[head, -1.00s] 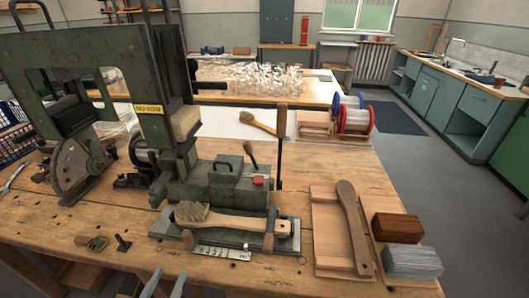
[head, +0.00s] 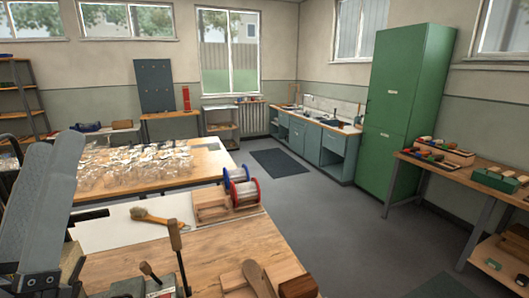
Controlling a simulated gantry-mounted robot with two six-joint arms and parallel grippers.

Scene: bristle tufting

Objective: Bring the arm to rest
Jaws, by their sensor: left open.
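My left gripper (head: 54,146) is large and close at the left edge of the head view. My right gripper is not in view. A brush (head: 152,216) with a wooden handle lies on the white sheet (head: 108,236) beyond, clear of the gripper. The tufting machine is mostly out of view or hidden; only its lever (head: 177,240) and small parts show at the bottom.
Wire spools (head: 241,188) stand at the bench's far right corner. A brush handle (head: 258,280) and a brown block (head: 298,287) show at the bottom edge. A second table (head: 205,160) with clear bags stands behind. The floor (head: 330,220) on the right is open.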

